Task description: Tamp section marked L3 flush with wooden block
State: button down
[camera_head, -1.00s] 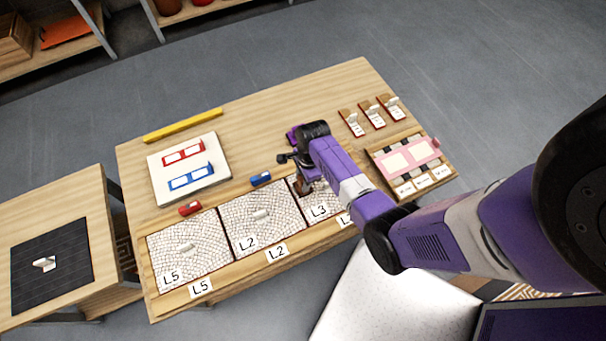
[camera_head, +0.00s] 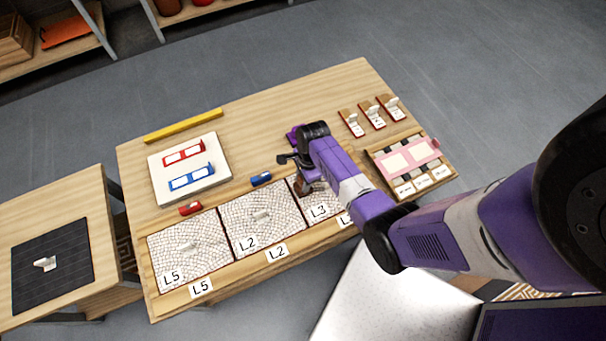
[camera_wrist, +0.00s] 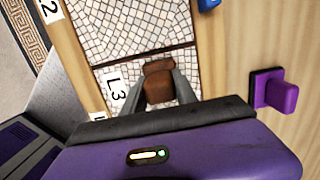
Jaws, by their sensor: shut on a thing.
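The mosaic section marked L3 (camera_head: 319,210) is the right one of the white tiled panels along the table's front; my arm covers part of it. It also shows in the wrist view (camera_wrist: 184,62), beyond a dark seam from its neighbour. My gripper (camera_wrist: 160,88) is shut on the brown wooden block (camera_wrist: 158,82), one finger on each side. The block also shows in the head view (camera_head: 304,188), low over L3. I cannot tell whether it touches the tiles. Any raised piece under the block is hidden.
Panels L5 (camera_head: 188,262) and L2 (camera_head: 262,228) lie to the left, each with a small pale piece on top. A blue block (camera_head: 261,178), a red block (camera_head: 190,208) and a purple block (camera_wrist: 275,92) are near. The pink-framed board (camera_head: 437,152) stands right.

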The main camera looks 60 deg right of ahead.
notch_tip(320, 180, up, 7)
jog(key=p, duration=0.7)
dwell(0.6)
